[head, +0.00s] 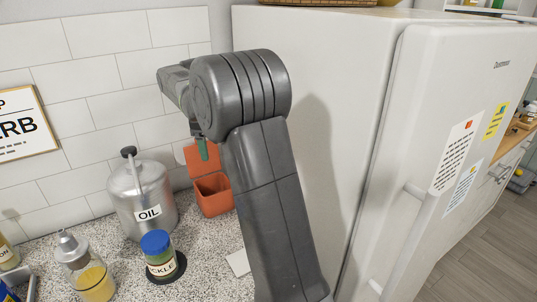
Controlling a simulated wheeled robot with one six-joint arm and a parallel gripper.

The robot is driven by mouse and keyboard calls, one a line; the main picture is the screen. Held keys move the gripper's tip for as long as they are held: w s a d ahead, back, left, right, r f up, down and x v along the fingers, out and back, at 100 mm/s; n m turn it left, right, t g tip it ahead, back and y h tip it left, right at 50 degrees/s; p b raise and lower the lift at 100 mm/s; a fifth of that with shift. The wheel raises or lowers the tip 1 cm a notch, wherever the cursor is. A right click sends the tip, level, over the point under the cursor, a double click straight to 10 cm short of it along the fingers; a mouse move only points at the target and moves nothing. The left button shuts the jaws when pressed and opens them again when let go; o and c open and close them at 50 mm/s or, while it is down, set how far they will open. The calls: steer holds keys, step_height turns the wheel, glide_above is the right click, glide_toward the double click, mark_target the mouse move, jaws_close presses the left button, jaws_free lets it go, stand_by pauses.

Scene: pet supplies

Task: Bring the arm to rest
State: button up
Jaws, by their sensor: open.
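My grey arm (265,190) rises from the bottom of the head view, bends at a large rounded joint near the top middle, and has a further link pointing away to the left.
On the speckled counter (205,265) stand an oil canister (135,205), a blue-lidded jar (158,258), a glass bottle (92,278) and an orange open-lidded box (213,197). A tiled wall is behind. The white fridge (350,110) is at the right, with floor beyond.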

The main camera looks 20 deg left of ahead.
step_height(320, 180, down, 13)
steer(key=w+p, duration=0.1)
step_height(320, 180, up, 5)
steer(key=p, duration=0.4)
stand_by(0.3)
